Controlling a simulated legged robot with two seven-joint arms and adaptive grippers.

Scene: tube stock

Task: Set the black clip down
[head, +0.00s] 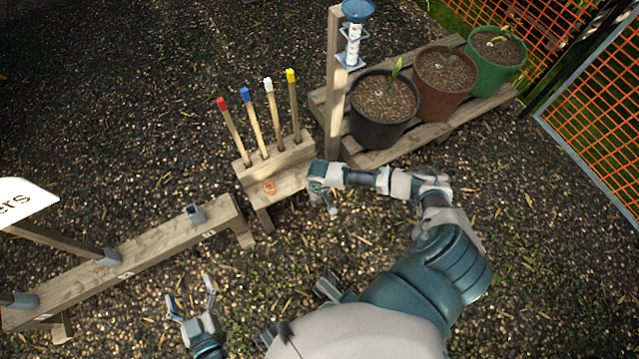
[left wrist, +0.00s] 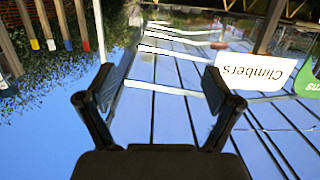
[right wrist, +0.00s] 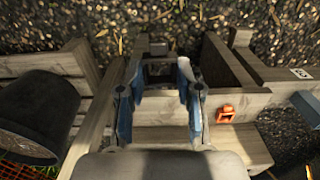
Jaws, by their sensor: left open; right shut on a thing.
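My right gripper (head: 322,196) is by the right end of the wooden stake box (head: 285,170) in the head view. In the right wrist view its fingers (right wrist: 160,75) are shut on a small dark piece, the black clip (right wrist: 158,48), at the fingertips. The clip's full shape is hard to make out. It appears held clear of the ground. My left gripper (head: 190,297) is open and empty above the gravel, in front of the long wooden rail (head: 140,262). The left wrist view (left wrist: 160,105) shows its fingers apart with nothing between them.
An orange clip (head: 270,187) lies on the box's front board. Several colour-tipped stakes (head: 254,120) stand in the box. A post (head: 335,85) and potted plants (head: 383,108) on a pallet stand right of it. A Climbers sign (left wrist: 253,78) is at left. Open gravel lies in front.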

